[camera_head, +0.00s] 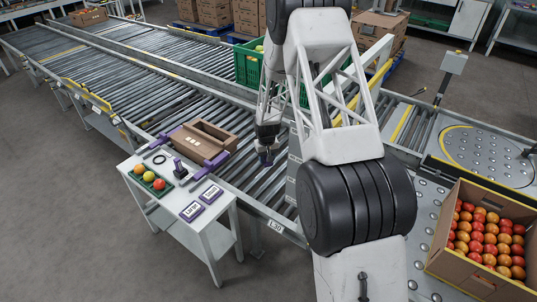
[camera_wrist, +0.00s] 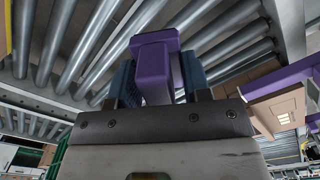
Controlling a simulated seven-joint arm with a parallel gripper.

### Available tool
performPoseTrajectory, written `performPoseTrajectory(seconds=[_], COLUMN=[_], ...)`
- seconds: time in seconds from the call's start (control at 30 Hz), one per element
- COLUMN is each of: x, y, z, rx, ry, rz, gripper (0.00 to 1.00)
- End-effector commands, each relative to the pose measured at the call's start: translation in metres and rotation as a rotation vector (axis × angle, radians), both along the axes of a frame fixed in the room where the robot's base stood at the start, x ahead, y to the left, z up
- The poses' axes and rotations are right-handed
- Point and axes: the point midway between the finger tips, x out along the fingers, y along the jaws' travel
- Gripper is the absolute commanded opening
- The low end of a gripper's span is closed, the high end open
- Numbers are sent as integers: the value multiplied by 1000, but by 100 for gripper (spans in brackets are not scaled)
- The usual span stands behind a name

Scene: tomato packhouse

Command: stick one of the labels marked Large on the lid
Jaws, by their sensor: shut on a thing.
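My gripper (camera_head: 266,150) hangs above the rollers, right of the small white table. In the wrist view my gripper (camera_wrist: 158,85) is shut on a purple block-shaped piece (camera_wrist: 155,68), upright between the dark fingers. Its far end and any label on it are hidden. A brown cardboard piece with raised sides (camera_head: 213,131), perhaps the lid, lies at the table's back edge with purple pieces beside it; small pale patches show there. Two purple plates lie on the table, marked Large (camera_head: 192,211) and Small (camera_head: 211,194).
The white table (camera_head: 160,205) also holds a green tray (camera_head: 137,180) with several tomatoes and a dark upright device (camera_head: 180,170). Roller conveyors run behind it. A green crate (camera_head: 248,66) stands behind my arm. A box of tomatoes (camera_head: 482,283) is at right.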

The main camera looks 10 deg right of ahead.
Motion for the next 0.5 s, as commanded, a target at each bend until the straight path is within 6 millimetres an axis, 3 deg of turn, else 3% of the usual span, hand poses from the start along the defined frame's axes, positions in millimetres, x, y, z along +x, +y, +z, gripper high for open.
performPoseTrajectory(seconds=[0.27, 0.5], x=[-18, -42], y=[43, 104], z=[5, 11], rx=[0, 0], ry=[0, 0], rz=[68, 168], gripper=[27, 27])
